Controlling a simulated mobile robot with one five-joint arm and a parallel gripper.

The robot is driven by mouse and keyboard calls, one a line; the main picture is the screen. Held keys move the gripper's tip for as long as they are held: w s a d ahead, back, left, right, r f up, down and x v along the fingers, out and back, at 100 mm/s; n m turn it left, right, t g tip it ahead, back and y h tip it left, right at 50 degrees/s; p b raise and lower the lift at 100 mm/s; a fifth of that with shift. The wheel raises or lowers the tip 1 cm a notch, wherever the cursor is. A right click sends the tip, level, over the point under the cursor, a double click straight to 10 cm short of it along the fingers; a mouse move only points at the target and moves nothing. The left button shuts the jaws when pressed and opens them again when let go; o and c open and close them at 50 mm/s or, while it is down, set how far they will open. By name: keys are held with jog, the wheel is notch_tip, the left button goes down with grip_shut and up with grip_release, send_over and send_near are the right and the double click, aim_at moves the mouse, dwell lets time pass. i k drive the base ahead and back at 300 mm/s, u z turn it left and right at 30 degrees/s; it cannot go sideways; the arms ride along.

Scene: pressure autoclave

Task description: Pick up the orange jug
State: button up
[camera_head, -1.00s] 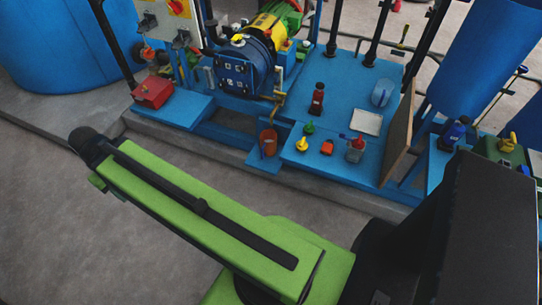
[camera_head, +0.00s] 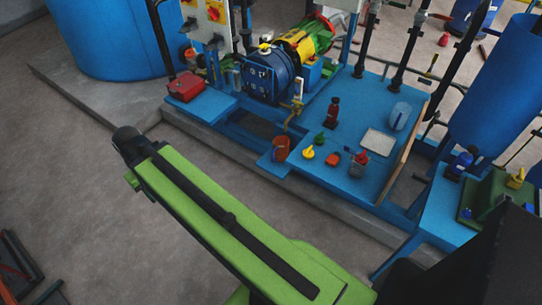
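An orange-brown jug (camera_head: 281,148) stands upright on a low blue ledge (camera_head: 270,166) at the front of the blue platform. A smaller orange-red object (camera_head: 333,158) lies on the platform to its right, too small to make out. My green arm crosses the lower left and middle of the view, in front of the platform. My gripper does not show, so I cannot tell its state.
A yellow item (camera_head: 308,152), a green item (camera_head: 319,138), a dark red bottle (camera_head: 332,112) and a white tray (camera_head: 378,142) share the platform. A red box (camera_head: 186,86) sits on its left part. Bare concrete floor (camera_head: 100,190) lies in front.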

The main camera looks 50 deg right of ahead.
aim_at(280, 144)
jog(key=i, duration=1)
jog(key=u, duration=0.05)
